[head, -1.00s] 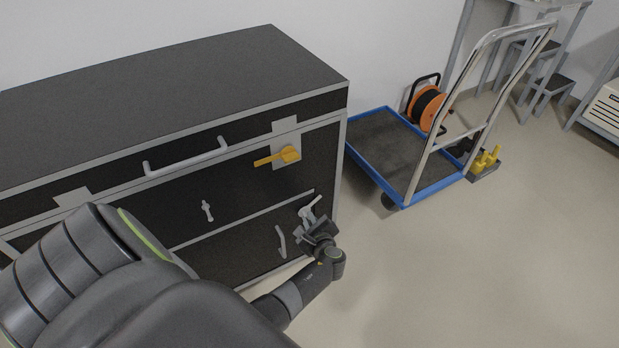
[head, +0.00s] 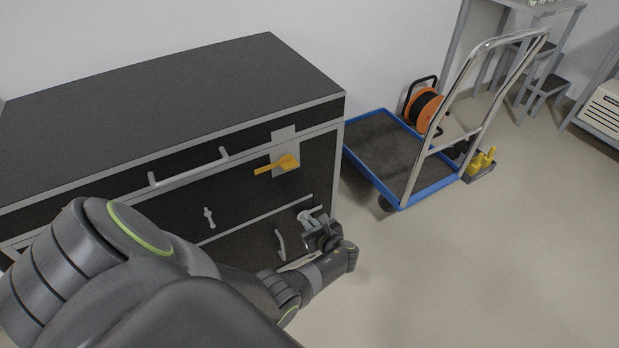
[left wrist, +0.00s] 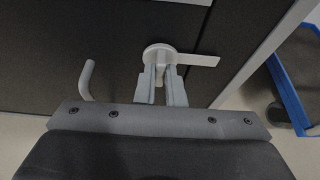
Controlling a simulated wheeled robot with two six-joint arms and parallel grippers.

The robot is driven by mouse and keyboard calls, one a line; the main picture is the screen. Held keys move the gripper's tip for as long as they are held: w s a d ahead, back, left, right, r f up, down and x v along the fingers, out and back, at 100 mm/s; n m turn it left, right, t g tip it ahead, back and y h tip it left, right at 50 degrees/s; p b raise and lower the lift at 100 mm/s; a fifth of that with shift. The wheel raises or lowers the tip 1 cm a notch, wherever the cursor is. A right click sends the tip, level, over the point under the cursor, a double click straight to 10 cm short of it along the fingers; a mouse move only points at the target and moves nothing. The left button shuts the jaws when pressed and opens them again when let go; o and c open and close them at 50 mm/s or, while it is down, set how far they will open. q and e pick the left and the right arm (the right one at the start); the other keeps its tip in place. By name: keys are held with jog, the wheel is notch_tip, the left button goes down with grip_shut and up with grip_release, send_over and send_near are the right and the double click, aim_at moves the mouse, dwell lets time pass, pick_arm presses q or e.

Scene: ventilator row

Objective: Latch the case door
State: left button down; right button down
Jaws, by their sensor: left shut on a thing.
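The dark case with grey edging (head: 175,95) stands against the wall. A pale grey turning latch (head: 306,215) is at the right end of its lower front door (head: 250,245). In the left wrist view the latch has a round hub (left wrist: 160,54) and a flat bar (left wrist: 197,60) pointing right. My left gripper (head: 314,226) is at this latch. Its two fingers (left wrist: 160,88) are shut on the short latch grip below the hub. The door looks flush with the case front, but my arm hides part of it. My right gripper is out of view.
A curved door handle (head: 280,245) is left of the latch. A yellow lever (head: 286,163), a small grey lever (head: 208,218) and a long handle (head: 190,170) are higher on the front. A blue-edged trolley (head: 366,172) stands right of the case. Floor in front is clear.

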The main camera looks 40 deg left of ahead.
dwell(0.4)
pick_arm(q)
jog(key=c, duration=1.5)
grip_release()
